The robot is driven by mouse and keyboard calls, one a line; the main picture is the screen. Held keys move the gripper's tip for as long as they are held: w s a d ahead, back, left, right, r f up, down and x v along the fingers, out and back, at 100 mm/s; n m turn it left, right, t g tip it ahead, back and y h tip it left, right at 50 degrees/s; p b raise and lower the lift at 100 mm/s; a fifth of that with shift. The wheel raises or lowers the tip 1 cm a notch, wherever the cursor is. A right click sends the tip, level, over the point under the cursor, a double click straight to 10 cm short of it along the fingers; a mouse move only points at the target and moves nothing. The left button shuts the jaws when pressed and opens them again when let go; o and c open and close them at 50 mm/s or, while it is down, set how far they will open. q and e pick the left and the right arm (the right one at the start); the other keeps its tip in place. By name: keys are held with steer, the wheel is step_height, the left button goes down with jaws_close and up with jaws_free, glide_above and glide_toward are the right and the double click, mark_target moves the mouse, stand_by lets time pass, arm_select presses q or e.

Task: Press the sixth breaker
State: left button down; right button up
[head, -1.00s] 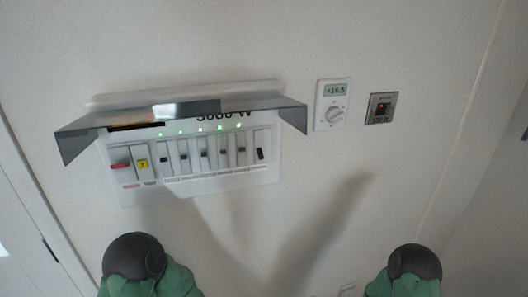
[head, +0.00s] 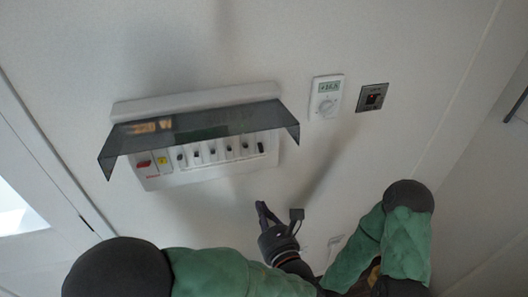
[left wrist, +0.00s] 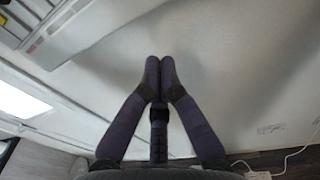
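The white breaker panel (head: 205,172) is on the wall left of centre in the head view, under a raised tinted cover (head: 200,124). A red switch and a yellow-marked switch sit at its left end, then a row of small dark toggles. The sixth breaker (head: 261,147) is the rightmost; its black toggle sits lower than the row's line. My left gripper (head: 262,211) is below and apart from the panel's right end. In the left wrist view its fingertips (left wrist: 159,65) meet with nothing between them. The panel's edge (left wrist: 58,22) shows there at upper left. My right gripper is out of view.
A thermostat (head: 326,97) and a small dark wall switch plate (head: 372,97) are right of the panel. The cover juts out over the breakers. A white cable (left wrist: 290,157) shows low in the left wrist view.

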mark_target(261, 148)
arm_select(q)
steer(key=s+d+r+t, duration=0.1)
steer(key=d+r+t, duration=0.2)
steer(key=r, duration=0.4)
steer(key=shift+s+r+m+h+p, duration=0.3)
steer(key=shift+s+r+m+p, duration=0.05)
steer(key=shift+m+p, duration=0.1)
steer(key=shift+w, duration=0.1)
steer(key=x, duration=0.9)
steer(key=shift+w+a, duration=0.1)
steer(key=shift+w, duration=0.3)
steer(key=shift+s+r+g+p, duration=0.15)
steer(key=shift+g+p, duration=0.25)
steer(key=shift+p, duration=0.05)
steer(key=shift+s+r+g+p, duration=0.1)
steer(key=shift+r+g+p, duration=0.05)
steer(key=shift+g+p, duration=0.25)
